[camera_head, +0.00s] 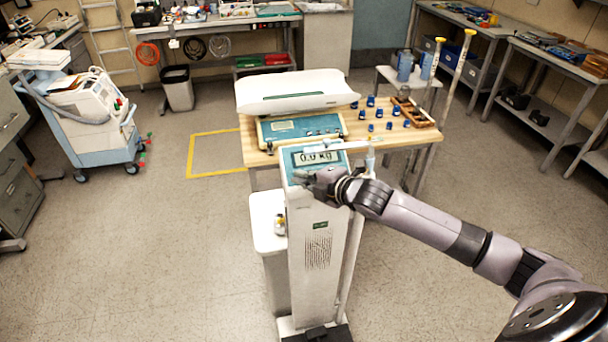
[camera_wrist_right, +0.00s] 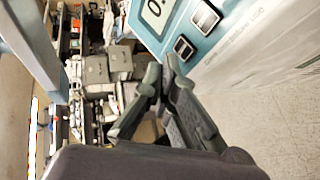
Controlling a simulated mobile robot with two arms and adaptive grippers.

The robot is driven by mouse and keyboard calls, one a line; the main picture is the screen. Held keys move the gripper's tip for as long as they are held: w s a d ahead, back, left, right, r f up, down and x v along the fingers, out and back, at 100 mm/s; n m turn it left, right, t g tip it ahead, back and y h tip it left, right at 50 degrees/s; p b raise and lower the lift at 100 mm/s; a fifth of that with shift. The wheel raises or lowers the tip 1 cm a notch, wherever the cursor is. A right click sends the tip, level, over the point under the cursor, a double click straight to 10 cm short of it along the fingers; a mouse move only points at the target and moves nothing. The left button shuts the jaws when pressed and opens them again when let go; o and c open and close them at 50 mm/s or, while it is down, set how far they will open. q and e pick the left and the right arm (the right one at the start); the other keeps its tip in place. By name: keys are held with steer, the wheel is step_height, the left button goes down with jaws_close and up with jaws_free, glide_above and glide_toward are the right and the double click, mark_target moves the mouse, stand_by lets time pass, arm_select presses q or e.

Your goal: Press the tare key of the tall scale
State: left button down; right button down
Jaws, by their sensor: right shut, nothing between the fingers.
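The tall scale (camera_head: 318,245) is a white column with a teal head. Its display (camera_head: 317,157) appears to read 0.0 kg. My right gripper (camera_head: 308,180) is shut and empty, in front of the lower part of the head, and hides the keys in the head view. The closed fingertips (camera_wrist_right: 160,75) appear just beside the lower key. I cannot read the key labels or tell whether they touch. My left gripper is not in view.
Behind the scale, a wooden table (camera_head: 385,155) holds a baby scale (camera_head: 300,92), several small blue items and a wooden tray (camera_head: 413,113). A white side shelf (camera_head: 265,222) stands left of the column. The floor at left is clear up to a cart (camera_head: 90,130).

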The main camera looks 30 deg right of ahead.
steer(key=shift+r, duration=0.1)
steer(key=shift+r+p, duration=0.25)
steer(key=shift+p, duration=0.15)
steer(key=r+p, duration=0.1)
steer(key=s+r+p, duration=0.2)
steer(key=p, duration=0.1)
steer(key=shift+s+a+r, duration=0.1)
steer(key=shift+a+r, duration=0.2)
steer(key=shift+r, duration=0.05)
